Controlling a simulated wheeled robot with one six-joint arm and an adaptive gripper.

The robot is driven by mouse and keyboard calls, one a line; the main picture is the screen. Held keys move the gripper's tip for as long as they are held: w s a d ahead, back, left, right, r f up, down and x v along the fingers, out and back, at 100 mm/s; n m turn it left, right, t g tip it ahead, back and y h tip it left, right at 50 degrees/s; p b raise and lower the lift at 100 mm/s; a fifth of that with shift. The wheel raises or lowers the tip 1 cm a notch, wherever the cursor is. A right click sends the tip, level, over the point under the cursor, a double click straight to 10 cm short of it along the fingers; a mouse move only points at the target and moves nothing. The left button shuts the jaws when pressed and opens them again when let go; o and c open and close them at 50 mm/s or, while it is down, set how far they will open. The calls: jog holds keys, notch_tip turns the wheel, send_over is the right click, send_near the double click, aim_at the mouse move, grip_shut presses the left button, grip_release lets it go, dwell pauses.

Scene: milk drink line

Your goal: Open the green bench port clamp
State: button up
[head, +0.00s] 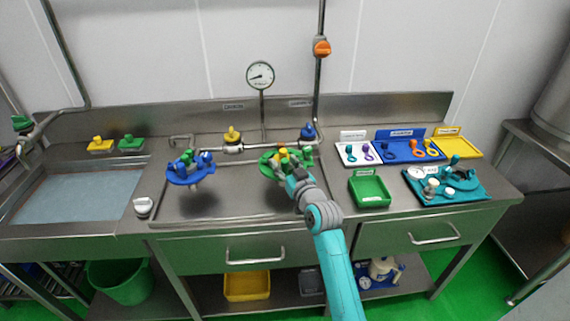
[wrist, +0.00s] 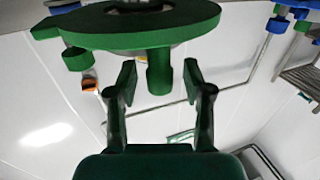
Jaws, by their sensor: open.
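The green bench port clamp (head: 268,164) stands on the steel bench, right of the blue one, partly hidden by my arm. In the wrist view its green round plate (wrist: 95,33) fills the top, and a green cylindrical handle (wrist: 160,82) sticks out from it. My gripper (head: 291,173) is at the clamp's near right side. In the wrist view its two fingers (wrist: 159,70) are open, one on each side of the handle, with a visible gap to it on both sides. A small yellow-orange part shows on top of the clamp in the head view.
A blue clamp (head: 190,176) stands to the left on the same bench. Yellow (head: 233,134) and blue (head: 308,132) valves sit on the pipe behind. A green bin (head: 369,201) and a teal tray (head: 480,193) lie to the right. The front bench strip is mostly clear.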

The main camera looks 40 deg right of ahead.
jog(key=shift+w, duration=0.2)
grip_shut()
